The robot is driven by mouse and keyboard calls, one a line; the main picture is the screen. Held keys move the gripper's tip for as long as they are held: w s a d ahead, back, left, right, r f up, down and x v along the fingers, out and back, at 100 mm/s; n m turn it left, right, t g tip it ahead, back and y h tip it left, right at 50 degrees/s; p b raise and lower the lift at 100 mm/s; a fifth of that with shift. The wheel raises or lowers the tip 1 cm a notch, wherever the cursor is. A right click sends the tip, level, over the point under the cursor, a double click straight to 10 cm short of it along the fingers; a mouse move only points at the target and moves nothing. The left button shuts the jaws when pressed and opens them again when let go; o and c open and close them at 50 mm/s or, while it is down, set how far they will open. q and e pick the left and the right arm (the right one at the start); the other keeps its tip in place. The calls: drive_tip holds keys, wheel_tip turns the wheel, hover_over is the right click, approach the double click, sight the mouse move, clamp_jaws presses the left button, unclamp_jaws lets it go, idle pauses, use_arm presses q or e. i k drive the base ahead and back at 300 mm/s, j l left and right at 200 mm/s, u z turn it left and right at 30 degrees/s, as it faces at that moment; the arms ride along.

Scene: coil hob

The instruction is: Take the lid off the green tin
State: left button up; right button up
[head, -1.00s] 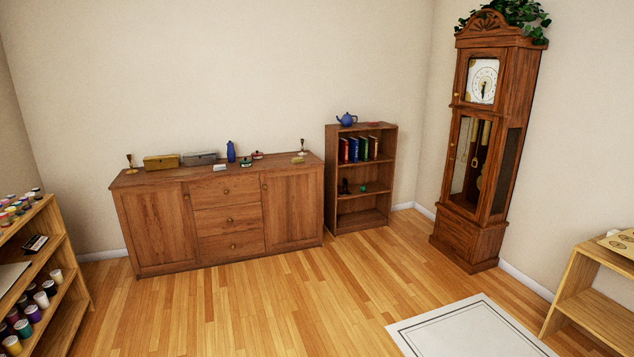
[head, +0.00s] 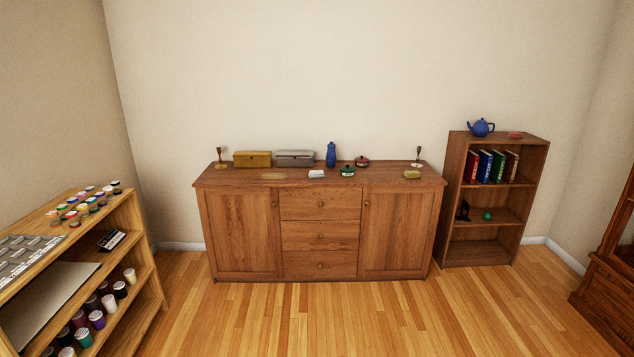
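A small green tin (head: 347,172) stands on top of the wooden sideboard (head: 320,212), right of the middle and near the front edge. Its top looks dark with a knob, so a lid appears to be on it, though it is small at this distance. A red tin (head: 362,162) of similar shape stands just behind it to the right. Neither of my grippers is in the head view.
A bookcase (head: 492,200) stands to the right, a paint shelf (head: 95,265) to the left. The floor in front is clear.

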sight(347, 168)
drive_tip(key=i, duration=1.1)
drive_tip(key=i+j, duration=0.1)
drive_tip(key=i, duration=1.05)
drive_tip(key=i+j+z, duration=0.1)
drive_tip(key=i+z, duration=0.3)
drive_tip(key=i+j+z, duration=0.25)
drive_tip(key=i+z, duration=0.15)
drive_tip(key=i+j+z, duration=1.2)
drive_tip(key=j, duration=0.35)
drive_tip(key=k+l, duration=0.05)
drive_tip(key=k, duration=0.05)
